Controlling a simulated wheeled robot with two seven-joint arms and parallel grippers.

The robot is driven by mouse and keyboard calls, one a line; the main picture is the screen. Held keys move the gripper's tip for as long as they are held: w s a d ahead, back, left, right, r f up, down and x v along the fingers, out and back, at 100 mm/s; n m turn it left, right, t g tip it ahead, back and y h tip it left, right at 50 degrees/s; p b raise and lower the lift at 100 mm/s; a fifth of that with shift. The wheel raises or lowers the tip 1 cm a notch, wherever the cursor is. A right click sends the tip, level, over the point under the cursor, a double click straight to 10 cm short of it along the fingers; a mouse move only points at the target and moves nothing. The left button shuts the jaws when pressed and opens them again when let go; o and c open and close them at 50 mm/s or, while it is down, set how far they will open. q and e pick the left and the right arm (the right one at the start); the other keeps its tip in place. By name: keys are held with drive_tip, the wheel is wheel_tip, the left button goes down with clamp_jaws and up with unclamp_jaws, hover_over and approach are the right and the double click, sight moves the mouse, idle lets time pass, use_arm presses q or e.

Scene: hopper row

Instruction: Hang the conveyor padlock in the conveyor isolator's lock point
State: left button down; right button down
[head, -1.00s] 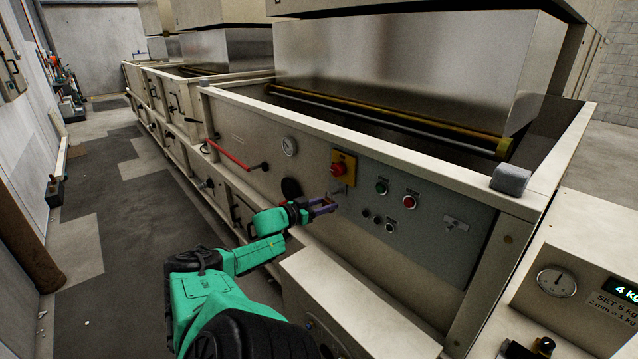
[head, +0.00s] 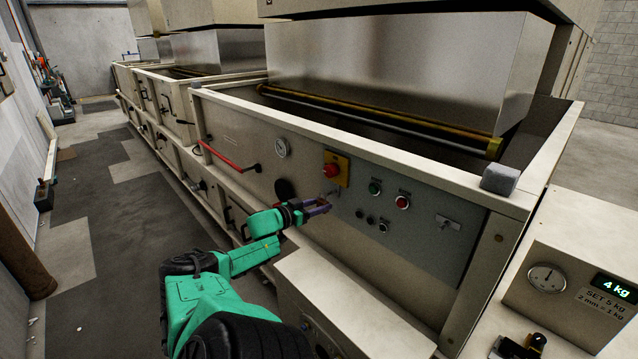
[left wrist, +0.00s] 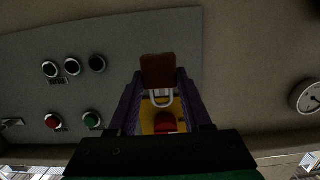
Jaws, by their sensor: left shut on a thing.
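The conveyor isolator (head: 336,168) is a yellow plate with a red knob on the grey control panel. It also shows behind the fingers in the left wrist view (left wrist: 168,121). My left gripper (head: 318,207) is just below and left of the isolator, close to the panel. In the left wrist view, its purple fingers (left wrist: 158,98) are shut on the padlock, with a red-brown body (left wrist: 158,70) and a pale shackle (left wrist: 161,98). The shackle overlaps the yellow plate in that view; I cannot tell whether it touches or passes through the lock point. My right gripper is not in view.
Green (head: 375,187) and red (head: 402,201) buttons sit right of the isolator. A round gauge (head: 281,147) and a red lever (head: 222,156) are to its left. A scale box (head: 575,275) reading 4 kg stands front right. The floor aisle (head: 120,235) at left is open.

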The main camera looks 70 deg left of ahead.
use_arm(q)
drive_tip(key=shift+r+p, duration=0.1)
drive_tip(key=shift+p, duration=0.2)
drive_tip(key=shift+w+a+b, duration=0.1)
drive_tip(key=shift+w+b, duration=0.2)
drive_tip(key=shift+b, duration=0.15)
drive_tip(key=shift+b+x, duration=1)
drive_tip(key=shift+x, duration=0.15)
drive_tip(key=shift+a+r, duration=0.1)
drive_tip(key=shift+f, duration=0.35)
